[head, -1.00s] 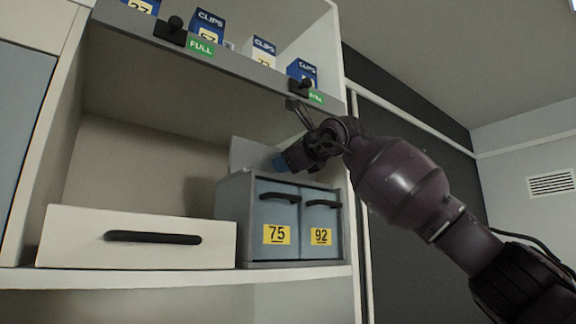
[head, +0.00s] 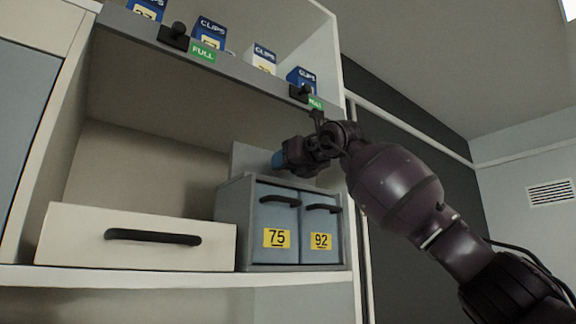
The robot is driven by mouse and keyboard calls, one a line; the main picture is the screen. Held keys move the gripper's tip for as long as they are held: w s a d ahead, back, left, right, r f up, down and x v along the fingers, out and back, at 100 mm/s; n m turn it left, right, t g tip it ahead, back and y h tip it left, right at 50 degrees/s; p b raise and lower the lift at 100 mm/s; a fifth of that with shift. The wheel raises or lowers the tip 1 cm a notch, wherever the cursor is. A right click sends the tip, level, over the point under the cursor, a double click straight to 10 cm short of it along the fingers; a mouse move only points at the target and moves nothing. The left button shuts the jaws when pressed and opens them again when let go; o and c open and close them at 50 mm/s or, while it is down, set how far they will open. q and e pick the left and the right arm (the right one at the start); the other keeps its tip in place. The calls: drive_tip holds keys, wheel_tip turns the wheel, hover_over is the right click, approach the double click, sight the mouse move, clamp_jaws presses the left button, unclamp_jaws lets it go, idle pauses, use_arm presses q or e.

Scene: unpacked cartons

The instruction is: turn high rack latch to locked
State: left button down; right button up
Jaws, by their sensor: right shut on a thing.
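My right gripper (head: 287,158) reaches in from the right, in front of the grey upright panel (head: 247,157) above the small grey rack (head: 232,208). Two black knobs (head: 174,36) (head: 301,93) sit on the upper shelf's front edge beside green labels, apart from the gripper tip. My left gripper is out of view.
Blue drawers marked 75 (head: 277,220) and 92 (head: 321,222) sit in the rack below my gripper. A white drawer (head: 135,240) is at left. Several CLIPS boxes (head: 209,32) stand on the upper shelf (head: 240,68), close above my wrist.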

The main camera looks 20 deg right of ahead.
idle(0.5)
drive_tip(key=o, duration=0.6)
drive_tip(key=shift+o, duration=0.2)
drive_tip(key=shift+s+d, duration=0.25)
drive_tip(key=shift+s, duration=0.25)
drive_tip(key=b+v, duration=0.2)
drive_tip(key=v, duration=0.7)
drive_tip(key=shift+s, duration=0.4)
